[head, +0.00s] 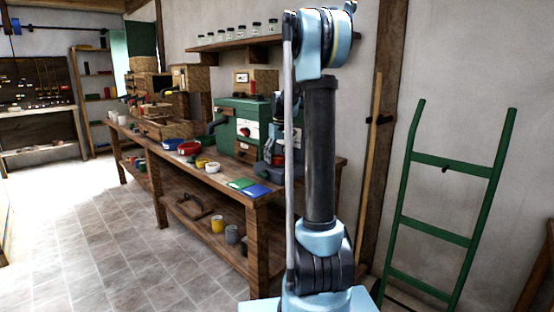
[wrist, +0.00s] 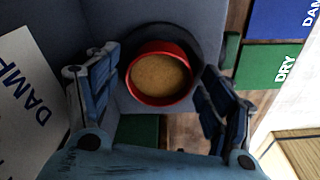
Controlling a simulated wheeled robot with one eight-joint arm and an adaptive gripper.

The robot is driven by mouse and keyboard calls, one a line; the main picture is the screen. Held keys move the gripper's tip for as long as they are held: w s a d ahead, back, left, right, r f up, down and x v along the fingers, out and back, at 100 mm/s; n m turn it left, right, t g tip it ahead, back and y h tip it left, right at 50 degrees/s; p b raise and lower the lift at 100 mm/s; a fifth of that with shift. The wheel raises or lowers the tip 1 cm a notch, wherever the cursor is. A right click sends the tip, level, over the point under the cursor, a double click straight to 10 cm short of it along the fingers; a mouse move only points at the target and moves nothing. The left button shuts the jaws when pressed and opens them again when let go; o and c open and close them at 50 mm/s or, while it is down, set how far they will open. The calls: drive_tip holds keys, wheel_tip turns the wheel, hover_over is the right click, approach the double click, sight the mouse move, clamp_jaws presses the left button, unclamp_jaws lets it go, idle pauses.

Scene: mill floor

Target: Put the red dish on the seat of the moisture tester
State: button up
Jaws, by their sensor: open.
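The red dish (wrist: 188,91) is filled with a tan grainy material. In the wrist view it stands upright on a dark round seat (wrist: 197,50), which shows as a ring around its far side. The seat is part of the grey-blue moisture tester (wrist: 122,15). My gripper (wrist: 161,62) is open, with one finger on each side of the dish. Gaps show between both fingers and the dish's rim.
A green DRY card (wrist: 262,66) and a blue card (wrist: 275,18) lie on the wooden bench (head: 262,201) to the right in the wrist view. A white DAMP sign (wrist: 28,90) is at left. Small bowls, including a yellow one (head: 202,162), stand along the bench. A green ladder rack (head: 440,232) leans nearby.

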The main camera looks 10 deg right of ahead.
drive_tip(key=shift+r, duration=0.15)
wheel_tip(320, 180, up, 12)
drive_tip(key=s, duration=0.1)
drive_tip(key=s+f, duration=0.2)
drive_tip(key=s, duration=1.1)
drive_tip(key=s+f+m, duration=0.1)
drive_tip(key=s+f, duration=1)
drive_tip(key=s, duration=0.4)
drive_tip(key=s+f+m, duration=0.2)
drive_tip(key=s+f, duration=0.9)
drive_tip(key=s, duration=0.4)
drive_tip(key=shift+a+f+t, duration=0.15)
drive_tip(key=shift+a+t, duration=0.1)
drive_tip(key=shift+t, duration=0.15)
drive_tip(key=shift+w+f, duration=0.2)
drive_tip(key=shift+w, duration=0.3)
